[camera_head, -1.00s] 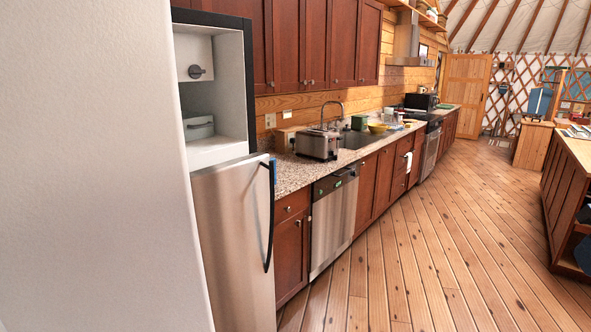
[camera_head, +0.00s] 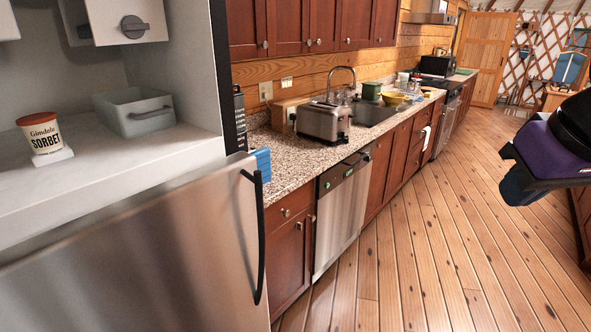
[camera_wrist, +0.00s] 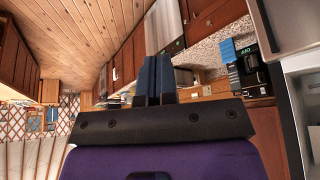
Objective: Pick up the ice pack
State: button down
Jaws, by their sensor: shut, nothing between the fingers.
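I cannot identify the ice pack for sure in either view. A blue ribbed object (camera_head: 262,164) shows at the left end of the counter, partly behind the fridge door's edge; I cannot tell what it is. A blue patch also shows in the wrist view (camera_wrist: 228,49). The open fridge-freezer compartment (camera_head: 180,152) holds a sorbet tub (camera_head: 40,137) on a small white block, and a grey bin (camera_head: 135,112) with a handle. My purple and black gripper (camera_head: 518,188) is at the right, far from the compartment. Its dark blue fingers (camera_wrist: 156,72) are together and empty.
The steel fridge door (camera_head: 140,260) with its black handle (camera_head: 257,240) stands in front of the compartment's lower part. A toaster (camera_head: 325,121), sink and yellow bowl (camera_head: 394,99) are along the counter (camera_head: 277,152). The wooden floor (camera_head: 420,250) is clear.

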aim_at(263, 156)
jog(key=i+u, duration=0.5)
jog(key=i+l+u, duration=0.35)
jog(key=l, duration=0.35)
jog(key=i+l+u, duration=0.15)
jog(key=l, duration=0.2)
jog(key=i+l+u, duration=0.15)
jog(key=l, duration=0.25)
jog(key=i+l+u, duration=0.2)
jog(key=l, duration=0.2)
jog(key=i+l+u, duration=0.15)
jog(key=l, duration=0.3)
jog(key=k, duration=0.05)
